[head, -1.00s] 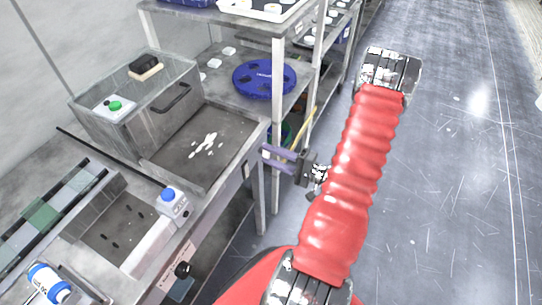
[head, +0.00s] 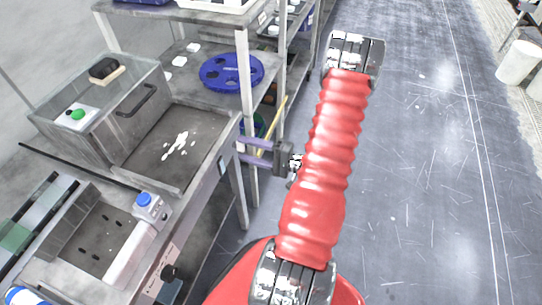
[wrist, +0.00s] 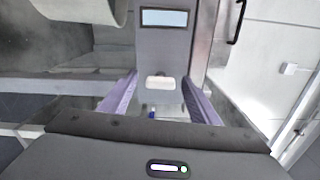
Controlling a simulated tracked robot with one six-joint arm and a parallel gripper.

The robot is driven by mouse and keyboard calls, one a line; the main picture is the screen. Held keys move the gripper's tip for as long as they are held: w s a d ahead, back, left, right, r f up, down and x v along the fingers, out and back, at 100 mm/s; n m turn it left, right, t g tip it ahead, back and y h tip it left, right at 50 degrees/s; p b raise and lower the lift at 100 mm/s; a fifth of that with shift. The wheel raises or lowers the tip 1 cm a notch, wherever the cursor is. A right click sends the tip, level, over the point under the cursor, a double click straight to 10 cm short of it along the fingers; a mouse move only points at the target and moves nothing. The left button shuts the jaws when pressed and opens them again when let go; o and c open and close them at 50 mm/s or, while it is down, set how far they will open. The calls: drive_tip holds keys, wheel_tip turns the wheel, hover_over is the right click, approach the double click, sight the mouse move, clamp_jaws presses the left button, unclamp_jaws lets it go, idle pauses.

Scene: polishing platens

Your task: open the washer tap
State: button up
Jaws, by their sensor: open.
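A small black knob (head: 168,272) sticks out of the front panel of the left bench unit, beside a pale label; it may be the washer tap, but I cannot be sure. My gripper (head: 239,152) is open and empty, its two purple fingers pointing left at the bench front, near the right end of the wet metal tray. The knob lies lower and nearer in the head view, apart from the fingers. In the wrist view, my gripper (wrist: 158,84) has a small pale block showing between its fingertips, on a grey panel; I cannot tell contact.
A box with a blue button (head: 145,199) sits near the front edge. A shelf holds a blue disc (head: 231,88). The floor (head: 430,180) at right is clear.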

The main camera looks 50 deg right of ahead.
drive_tip(key=v, duration=1.3)
drive_tip(key=shift+s+a, duration=0.1)
drive_tip(key=shift+c, duration=0.4)
drive_tip(key=shift+s, duration=0.1)
drive_tip(key=shift+c, duration=0.8)
drive_tip(key=shift+s+d+r+m, duration=0.1)
drive_tip(key=shift+d+m, duration=0.2)
drive_tip(key=shift+m, duration=0.8)
drive_tip(key=c, duration=0.4)
drive_tip(key=m, duration=1.5)
drive_tip(key=shift+s+d+r, duration=0.1)
drive_tip(key=shift+d+r, duration=0.05)
drive_tip(key=shift+r, duration=0.05)
drive_tip(key=shift+c, duration=0.2)
